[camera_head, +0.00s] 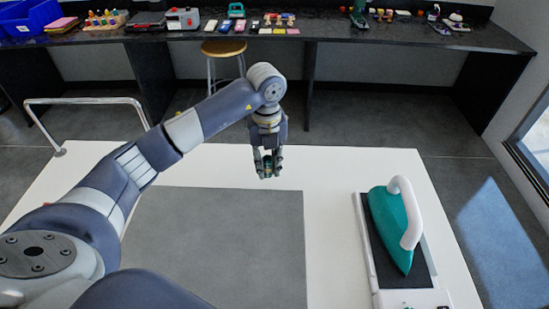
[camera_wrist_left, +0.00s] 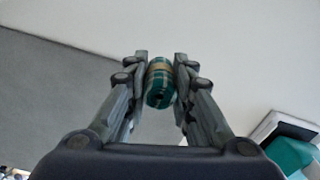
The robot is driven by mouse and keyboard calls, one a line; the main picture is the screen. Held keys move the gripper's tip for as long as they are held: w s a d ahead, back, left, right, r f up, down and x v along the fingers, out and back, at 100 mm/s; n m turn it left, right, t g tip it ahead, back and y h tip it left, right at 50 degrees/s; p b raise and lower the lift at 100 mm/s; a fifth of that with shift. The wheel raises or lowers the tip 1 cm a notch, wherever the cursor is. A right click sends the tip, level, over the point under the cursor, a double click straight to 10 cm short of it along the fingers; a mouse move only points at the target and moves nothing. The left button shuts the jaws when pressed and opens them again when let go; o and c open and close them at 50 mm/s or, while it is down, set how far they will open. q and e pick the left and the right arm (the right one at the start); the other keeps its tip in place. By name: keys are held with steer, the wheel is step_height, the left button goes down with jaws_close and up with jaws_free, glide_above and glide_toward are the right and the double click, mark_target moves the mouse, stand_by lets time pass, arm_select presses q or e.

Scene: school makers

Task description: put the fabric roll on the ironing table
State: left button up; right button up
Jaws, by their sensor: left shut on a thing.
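My left gripper (camera_head: 267,164) is shut on the fabric roll (camera_wrist_left: 160,84), a small green roll with a tan band. The roll shows between the two fingers in the left wrist view; in the head view it is a small dark green bit (camera_head: 267,166) mostly covered by the fingers. The white ironing table (camera_head: 335,175) lies below, with a grey pad (camera_head: 220,245) set in its left part. The gripper is over the white surface near the pad's far right corner. I cannot tell whether the roll touches the table. My right gripper is not in view.
A teal iron (camera_head: 391,230) with a white handle stands on its rest at the table's right side. A white rail (camera_head: 85,101) rises at the far left. Behind are a stool (camera_head: 223,47) and a dark counter (camera_head: 340,32) with several items. White surface between pad and iron is clear.

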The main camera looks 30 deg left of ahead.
arm_select(q)
steer(key=w, duration=0.4)
steer(key=shift+a+f+p, duration=0.1)
steer(key=shift+a+p, duration=0.1)
steer(key=shift+p, duration=0.2)
steer(key=shift+w+f, duration=0.15)
steer(key=shift+w, duration=0.25)
steer(key=shift+f+p, duration=0.75)
steer(key=shift+f, duration=0.85)
steer(key=shift+a+f, duration=0.1)
steer(key=shift+f, duration=0.05)
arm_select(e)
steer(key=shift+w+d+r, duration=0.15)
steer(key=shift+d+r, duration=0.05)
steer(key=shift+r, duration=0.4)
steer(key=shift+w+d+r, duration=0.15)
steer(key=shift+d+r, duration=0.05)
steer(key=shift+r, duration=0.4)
arm_select(q)
steer(key=shift+f, duration=0.15)
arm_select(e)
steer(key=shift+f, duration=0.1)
arm_select(q)
steer(key=o, duration=0.8)
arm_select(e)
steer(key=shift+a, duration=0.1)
arm_select(q)
steer(key=shift+o, duration=0.2)
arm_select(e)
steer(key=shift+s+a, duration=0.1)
